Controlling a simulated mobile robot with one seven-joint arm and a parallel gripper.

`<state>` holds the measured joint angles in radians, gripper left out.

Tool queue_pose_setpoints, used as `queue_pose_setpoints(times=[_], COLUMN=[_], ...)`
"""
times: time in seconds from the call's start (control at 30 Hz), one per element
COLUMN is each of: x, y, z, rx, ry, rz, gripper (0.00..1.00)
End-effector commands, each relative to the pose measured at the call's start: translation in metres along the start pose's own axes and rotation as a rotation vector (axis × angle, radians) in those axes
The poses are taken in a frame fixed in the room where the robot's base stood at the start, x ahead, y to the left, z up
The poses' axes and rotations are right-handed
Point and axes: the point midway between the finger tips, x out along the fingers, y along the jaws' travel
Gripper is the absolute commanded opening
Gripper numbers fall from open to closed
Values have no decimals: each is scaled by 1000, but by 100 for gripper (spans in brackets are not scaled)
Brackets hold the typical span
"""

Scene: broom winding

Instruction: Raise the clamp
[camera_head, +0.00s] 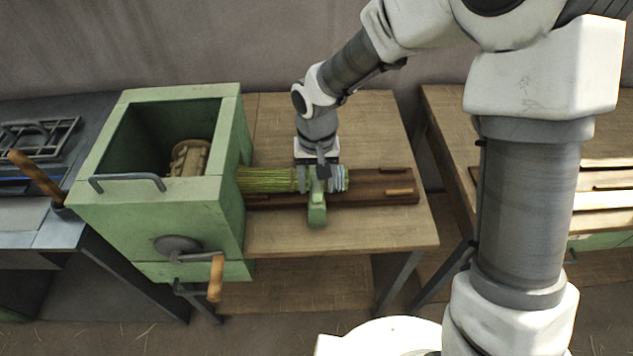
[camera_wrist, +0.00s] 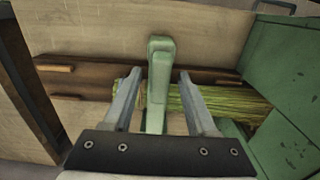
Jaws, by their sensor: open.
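The clamp (camera_head: 317,213) is a pale green bar with a rounded end, lying across the broom bristles on the wooden bench. It also shows upright in the middle of the wrist view (camera_wrist: 159,52). My gripper (camera_head: 322,180) is over the clamp, pointing down. In the wrist view my gripper (camera_wrist: 158,75) is open, one finger on each side of the clamp, with visible gaps. The green-yellow bristle bundle (camera_head: 265,180) runs from the green box to the clamp and shows in the wrist view (camera_wrist: 230,104). The gripper partly hides the clamp's far end.
The green winding box (camera_head: 230,185) with a wooden-handled crank (camera_head: 216,278) stands directly left of the clamp. A dark wooden rail (camera_head: 375,187) with small wooden pegs extends right. The bench top (camera_head: 385,235) is clear in front. Another bench (camera_head: 445,110) stands at right.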

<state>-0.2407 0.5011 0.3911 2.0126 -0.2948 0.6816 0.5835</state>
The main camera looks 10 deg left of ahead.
Motion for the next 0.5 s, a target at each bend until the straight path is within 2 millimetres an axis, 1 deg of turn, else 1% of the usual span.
queue_pose_setpoints(times=[0.23, 0.37, 0.4, 0.47, 0.5], x=[1, 0, 0, 0, 0], y=[0, 0, 0, 0, 0], z=[0, 0, 0, 0, 0], rx=[0, 0, 0, 0, 0], ry=[0, 0, 0, 0, 0], rz=[0, 0, 0, 0, 0], gripper=[57, 34, 27, 16, 9])
